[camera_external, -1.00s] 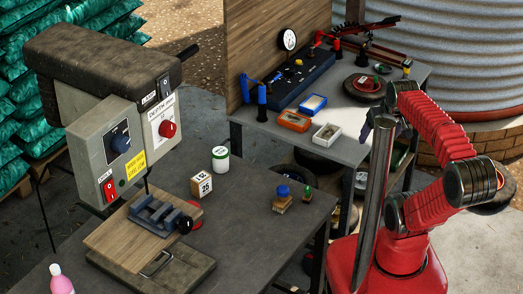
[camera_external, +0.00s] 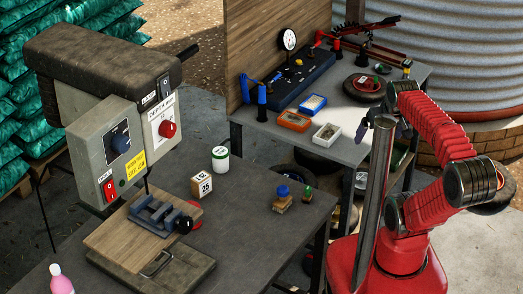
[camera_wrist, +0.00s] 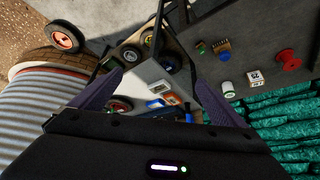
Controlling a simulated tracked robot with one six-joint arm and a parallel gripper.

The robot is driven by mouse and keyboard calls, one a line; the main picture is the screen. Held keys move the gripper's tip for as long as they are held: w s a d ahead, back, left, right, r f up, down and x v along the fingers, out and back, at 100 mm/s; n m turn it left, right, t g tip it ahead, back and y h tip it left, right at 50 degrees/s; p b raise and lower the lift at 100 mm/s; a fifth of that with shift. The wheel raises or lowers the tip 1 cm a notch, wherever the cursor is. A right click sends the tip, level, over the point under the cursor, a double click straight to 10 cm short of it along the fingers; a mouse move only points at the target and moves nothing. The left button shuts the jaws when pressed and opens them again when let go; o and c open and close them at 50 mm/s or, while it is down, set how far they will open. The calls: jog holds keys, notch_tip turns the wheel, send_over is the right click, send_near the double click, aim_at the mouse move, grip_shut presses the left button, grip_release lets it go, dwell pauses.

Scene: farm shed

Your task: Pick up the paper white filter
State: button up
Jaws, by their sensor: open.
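The paper white filter looks to be the small white-framed tray-like piece (camera_external: 326,134) lying flat near the front edge of the grey side table (camera_external: 348,152). In the wrist view the white piece (camera_wrist: 160,87) lies between my fingers, well beyond their tips. An orange-framed piece (camera_external: 293,121) and a blue-framed piece (camera_external: 312,104) lie close behind it. My gripper (camera_external: 382,129) is open and empty, above and to the right of the white piece. Its two dark purple fingers are spread in the wrist view (camera_wrist: 158,78).
A wheel with a red hub (camera_external: 363,86) lies right of the filters. A dark blue gauge panel (camera_external: 302,80) stands at the back. The dark front bench (camera_external: 255,230) carries a drill press (camera_external: 115,120), a white jar (camera_external: 220,159) and small parts. Bare tabletop surrounds the white piece.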

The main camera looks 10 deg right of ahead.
jog(key=shift+o, duration=0.5)
jog(key=shift+d, duration=0.1)
jog(key=w+d+f+m+g+y, duration=0.1)
jog(key=w+f+m+g+y, duration=0.2)
jog(key=f, duration=0.4)
jog(key=w+f+m+y, duration=0.2)
jog(key=w+f+m, duration=0.2)
jog(key=f+m, duration=0.15)
jog(key=w+d+f+m+g+y, duration=0.1)
jog(key=w+f+m+g+y, duration=0.2)
jog(key=f, duration=0.4)
jog(key=w+d+f+m+t+y, duration=0.25)
jog(key=w+f+m+t, duration=0.35)
jog(key=w+m, duration=0.45)
jog(key=w+d+r+m+t, duration=0.1)
jog(key=w, duration=0.1)
jog(key=w+d+r+m+t, duration=0.1)
jog(key=w+m, duration=0.1)
jog(key=w, duration=0.1)
jog(key=w+d+r+m+t+h, duration=0.1)
jog(key=w, duration=0.2)
jog(key=shift+w+d+m+t, duration=0.1)
jog(key=shift+m+t, duration=0.3)
jog(key=shift+r, duration=0.1)
